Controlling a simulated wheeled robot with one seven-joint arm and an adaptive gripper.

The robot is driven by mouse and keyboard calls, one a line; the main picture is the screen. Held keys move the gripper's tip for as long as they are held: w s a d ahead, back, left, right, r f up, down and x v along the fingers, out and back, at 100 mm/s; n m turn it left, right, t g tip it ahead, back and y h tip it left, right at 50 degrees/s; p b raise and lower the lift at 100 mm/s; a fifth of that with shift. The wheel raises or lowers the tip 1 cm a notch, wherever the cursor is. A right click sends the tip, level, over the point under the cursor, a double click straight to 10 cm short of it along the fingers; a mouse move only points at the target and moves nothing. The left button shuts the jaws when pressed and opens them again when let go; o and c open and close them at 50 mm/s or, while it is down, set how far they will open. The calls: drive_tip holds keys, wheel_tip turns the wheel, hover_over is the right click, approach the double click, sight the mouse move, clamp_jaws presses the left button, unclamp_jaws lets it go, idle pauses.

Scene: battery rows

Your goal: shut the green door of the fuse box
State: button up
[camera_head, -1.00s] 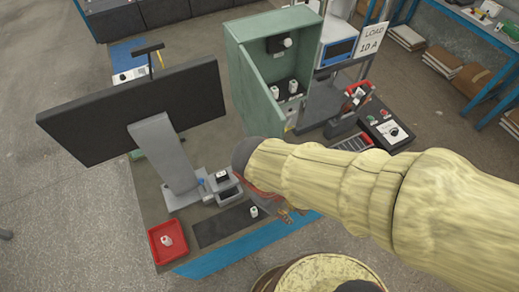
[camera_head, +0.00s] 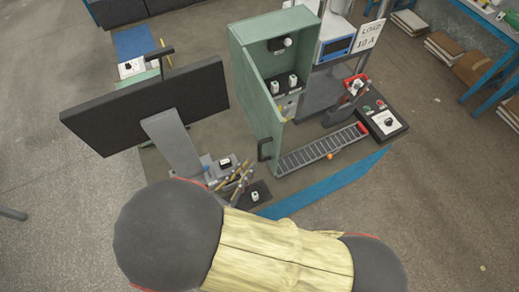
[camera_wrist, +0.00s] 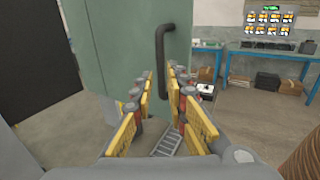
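The green fuse box (camera_head: 238,38) stands open on the bench in the head view, with fuses visible inside. Its green door (camera_head: 258,105) is swung out toward me, with a black handle (camera_head: 265,150) near its free edge. In the wrist view the door (camera_wrist: 115,40) fills the upper left, and the upright handle (camera_wrist: 160,48) is just beyond my fingers. My gripper (camera_wrist: 160,82) is open, its yellow-padded fingers apart and roughly in line with the handle. In the head view my gripper (camera_head: 237,182) is low and left of the handle, partly hidden by my arm.
A dark monitor (camera_head: 150,105) stands left of the box. A grey slotted rail (camera_head: 320,148) lies right of the door. A control box with a dial (camera_head: 387,122) and a load sign (camera_head: 369,36) are farther right.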

sight(260, 152)
drive_tip(key=x, duration=0.7)
drive_tip(key=shift+s+p, duration=0.1)
drive_tip(key=shift+p, duration=0.3)
drive_tip(key=shift+c, duration=0.7)
clamp_jaws()
